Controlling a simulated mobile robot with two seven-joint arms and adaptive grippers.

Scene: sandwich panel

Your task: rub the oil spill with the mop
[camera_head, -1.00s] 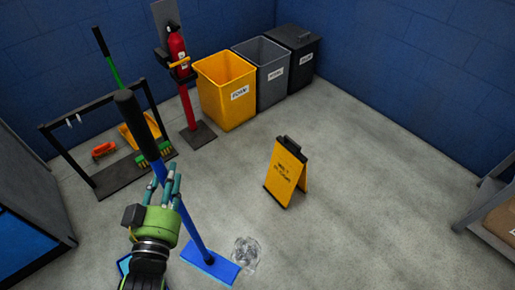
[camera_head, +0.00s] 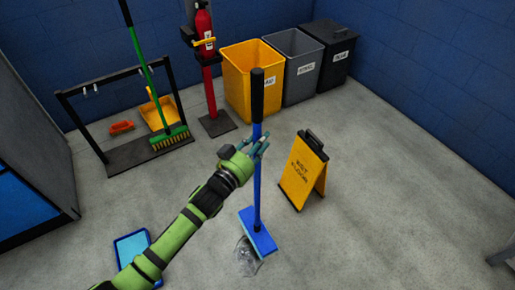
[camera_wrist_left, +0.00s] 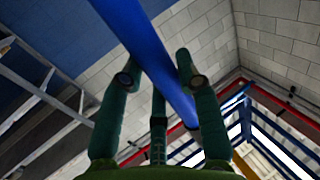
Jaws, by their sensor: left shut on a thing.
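My left gripper (camera_head: 257,149) is shut on the blue handle of the mop (camera_head: 257,185). The mop stands nearly upright with a black grip at its top, and its flat blue head (camera_head: 258,232) is low at the floor. In the left wrist view the blue handle (camera_wrist_left: 150,50) runs between my fingers (camera_wrist_left: 160,90). The oil spill (camera_head: 246,258), a clear glossy patch, lies on the grey floor. The mop head overlaps its upper right edge in the picture; I cannot tell whether it presses on the floor. My right gripper is not in view.
A yellow wet floor sign (camera_head: 300,175) stands right of the mop. Yellow (camera_head: 250,85), grey (camera_head: 298,72) and black (camera_head: 335,60) bins line the back wall. A rack (camera_head: 150,154) with a green broom (camera_head: 145,70) stands left. A blue tray (camera_head: 133,246) lies near my arm.

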